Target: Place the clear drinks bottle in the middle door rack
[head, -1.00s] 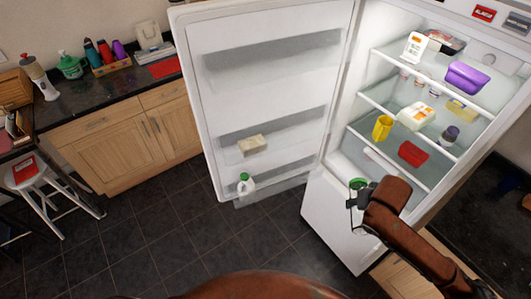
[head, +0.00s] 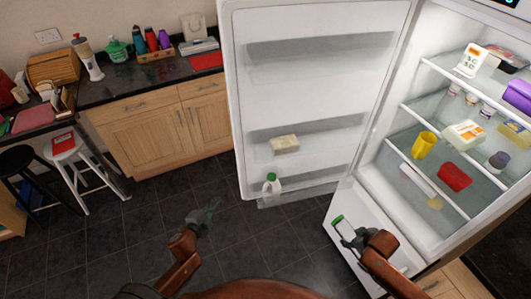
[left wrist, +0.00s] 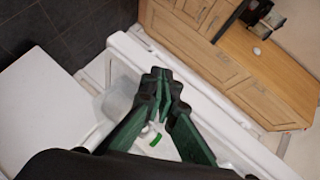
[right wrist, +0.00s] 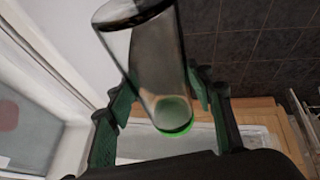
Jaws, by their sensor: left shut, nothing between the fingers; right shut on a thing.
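The clear drinks bottle with a green cap (right wrist: 150,65) is between the fingers of my right gripper (right wrist: 165,90). In the head view its green cap (head: 337,219) shows at my right gripper (head: 350,237), in front of the lower part of the fridge. The middle door rack (head: 335,131) is on the inside of the open fridge door and holds a cream-coloured block (head: 285,144) at its left. The right gripper is apart from the rack, below and right of it. My left gripper (head: 208,213) is shut and empty, left of the door; it also shows in the left wrist view (left wrist: 160,82).
The fridge door (head: 235,120) stands wide open. Its top rack (head: 320,50) looks empty. A white bottle with a green cap (head: 271,184) stands in the bottom rack (head: 310,190). Fridge shelves on the right hold several items. Dark floor (head: 140,235) is clear at left.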

